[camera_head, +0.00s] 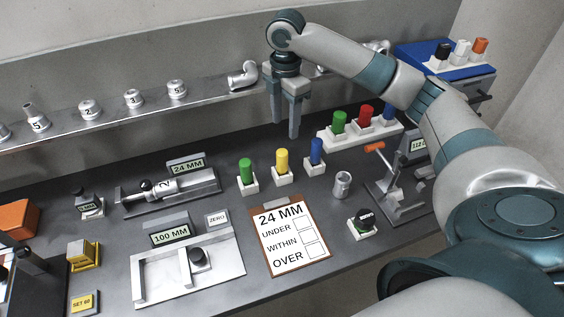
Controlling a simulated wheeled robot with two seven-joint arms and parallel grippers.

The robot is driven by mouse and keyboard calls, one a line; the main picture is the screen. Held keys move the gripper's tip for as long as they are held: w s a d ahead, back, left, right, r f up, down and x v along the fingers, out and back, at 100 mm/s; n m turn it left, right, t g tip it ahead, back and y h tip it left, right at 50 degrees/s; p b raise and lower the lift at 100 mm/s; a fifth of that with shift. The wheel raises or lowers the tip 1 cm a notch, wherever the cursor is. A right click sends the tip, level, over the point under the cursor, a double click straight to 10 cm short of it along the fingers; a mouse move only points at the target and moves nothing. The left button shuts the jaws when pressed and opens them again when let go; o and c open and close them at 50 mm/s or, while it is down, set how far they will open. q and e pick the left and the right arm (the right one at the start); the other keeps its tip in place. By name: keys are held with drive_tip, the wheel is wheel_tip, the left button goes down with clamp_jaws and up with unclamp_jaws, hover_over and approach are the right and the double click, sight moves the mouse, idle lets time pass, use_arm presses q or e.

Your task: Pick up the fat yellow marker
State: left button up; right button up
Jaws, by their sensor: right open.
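The fat yellow marker (282,160) stands upright in a small white block on the dark bench, near the middle of the view. A green marker (246,170) stands in its own block to its left, and a blue marker (316,151) to its right. My right gripper (286,128) hangs above and behind the yellow marker with its fingers pointing down. It is open, with nothing between its fingers, and looks apart from the marker. My left gripper is not in view.
A white rack (334,140) with green, red and blue markers stands at the back right. A clipboard (268,204) lies in front of the yellow marker. A metal cup (342,184) stands to the right. A shelf (110,116) with numbered castings runs along the back.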

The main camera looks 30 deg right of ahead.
sight(284, 152)
wheel_tip(284, 152, down, 10)
drive_tip(key=p, duration=0.2)
drive_tip(key=shift+r+p, duration=0.15)
drive_tip(key=shift+p, duration=0.25)
drive_tip(key=shift+f, duration=0.65)
drive_tip(key=shift+a, duration=0.1)
drive_tip(key=shift+a+f+p, duration=0.15)
drive_tip(key=shift+f+p, duration=0.55)
drive_tip(key=shift+p, duration=0.05)
wheel_tip(284, 152, down, 2)
drive_tip(key=shift+a+f+p, duration=0.15)
drive_tip(key=shift+p, duration=0.35)
drive_tip(key=shift+w+f, duration=0.1)
drive_tip(key=shift+f, duration=0.65)
drive_tip(key=shift+c, duration=0.3)
drive_tip(key=c, duration=1.1)
